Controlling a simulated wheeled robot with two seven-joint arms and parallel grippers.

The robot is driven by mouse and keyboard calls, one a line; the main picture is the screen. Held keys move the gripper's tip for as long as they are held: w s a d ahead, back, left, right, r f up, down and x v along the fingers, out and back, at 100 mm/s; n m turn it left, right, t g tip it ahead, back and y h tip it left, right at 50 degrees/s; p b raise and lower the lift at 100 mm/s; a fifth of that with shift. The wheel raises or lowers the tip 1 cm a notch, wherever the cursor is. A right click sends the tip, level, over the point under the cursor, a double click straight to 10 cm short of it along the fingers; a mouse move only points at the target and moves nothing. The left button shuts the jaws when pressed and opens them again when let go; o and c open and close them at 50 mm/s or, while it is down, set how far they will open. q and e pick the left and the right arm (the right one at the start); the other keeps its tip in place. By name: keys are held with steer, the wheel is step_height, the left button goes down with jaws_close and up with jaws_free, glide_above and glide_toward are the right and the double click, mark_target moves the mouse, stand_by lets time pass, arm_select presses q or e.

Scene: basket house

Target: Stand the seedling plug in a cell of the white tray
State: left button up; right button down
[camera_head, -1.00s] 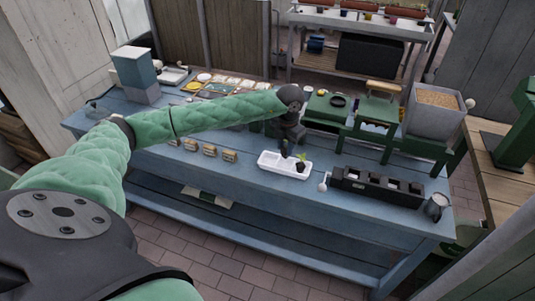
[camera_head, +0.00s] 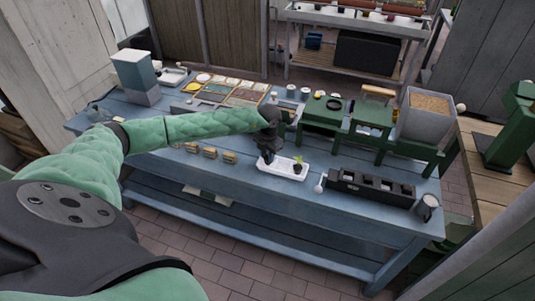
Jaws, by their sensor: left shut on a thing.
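The white tray (camera_head: 276,174) lies on the blue bench near its front edge. A small dark plug with green leaves (camera_head: 298,167) stands upright in the right part of the tray. My left gripper (camera_head: 267,158) points down over the tray's left end. It is shut on a seedling plug, which is dark against the fingers and mostly hidden. I cannot tell whether the held plug touches the tray. My right gripper is not in view.
A black tray with several cells (camera_head: 371,190) and a metal mug (camera_head: 427,207) stand to the right. A white round-ended thing (camera_head: 320,184) lies between the trays. Small tan blocks (camera_head: 210,153) sit to the left. Green stands (camera_head: 362,131) rise behind.

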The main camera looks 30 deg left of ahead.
arm_select(q)
steer(key=shift+f, duration=0.45)
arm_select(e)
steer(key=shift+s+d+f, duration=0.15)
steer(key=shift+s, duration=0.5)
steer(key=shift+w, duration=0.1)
arm_select(q)
steer(key=shift+f, duration=0.1)
steer(key=o, duration=0.9)
steer(key=shift+o, duration=0.2)
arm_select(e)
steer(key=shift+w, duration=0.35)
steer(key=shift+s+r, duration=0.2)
